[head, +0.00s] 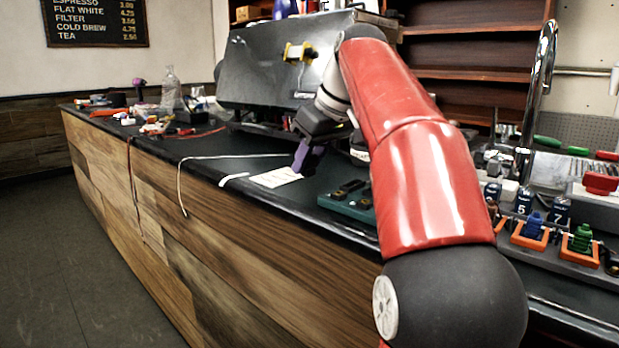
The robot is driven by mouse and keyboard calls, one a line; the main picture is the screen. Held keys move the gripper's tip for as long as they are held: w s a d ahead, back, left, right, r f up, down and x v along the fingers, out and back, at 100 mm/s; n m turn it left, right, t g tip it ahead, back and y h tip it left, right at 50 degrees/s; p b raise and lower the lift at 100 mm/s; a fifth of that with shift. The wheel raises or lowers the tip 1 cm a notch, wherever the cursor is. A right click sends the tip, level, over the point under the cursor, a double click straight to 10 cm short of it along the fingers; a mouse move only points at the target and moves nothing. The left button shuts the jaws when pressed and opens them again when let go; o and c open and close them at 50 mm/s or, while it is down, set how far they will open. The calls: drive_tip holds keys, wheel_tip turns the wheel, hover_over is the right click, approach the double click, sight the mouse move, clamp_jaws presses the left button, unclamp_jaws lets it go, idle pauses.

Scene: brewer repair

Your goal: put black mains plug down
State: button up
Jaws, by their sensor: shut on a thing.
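My gripper (303,166) is in the middle of the head view, low over the dark counter (240,173), with its purple fingers pointing down. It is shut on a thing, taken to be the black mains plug. The plug itself is too small and dark to make out between the fingers. A white paper sheet (272,179) lies on the counter just left of the fingertips. Whether the plug touches the counter cannot be told.
A white cable (180,187) runs over the counter's front edge. A teal tray (350,207) with dark items is right of my gripper. The large metal machine (275,75) stands behind. Tools and parts (165,128) clutter the far left. A tap (538,90) rises at right.

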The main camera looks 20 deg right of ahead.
sight(312, 168)
drive_tip(key=shift+f, duration=1.25)
drive_tip(key=shift+f, duration=0.25)
drive_tip(key=o, duration=1)
drive_tip(key=shift+r, duration=0.1)
drive_tip(key=shift+c, duration=0.2)
drive_tip(key=p+v, duration=0.1)
drive_tip(key=v, duration=0.6)
drive_tip(key=shift+s+d+r, duration=0.2)
drive_tip(key=shift+s+d, duration=0.05)
drive_tip(key=shift+d, duration=0.05)
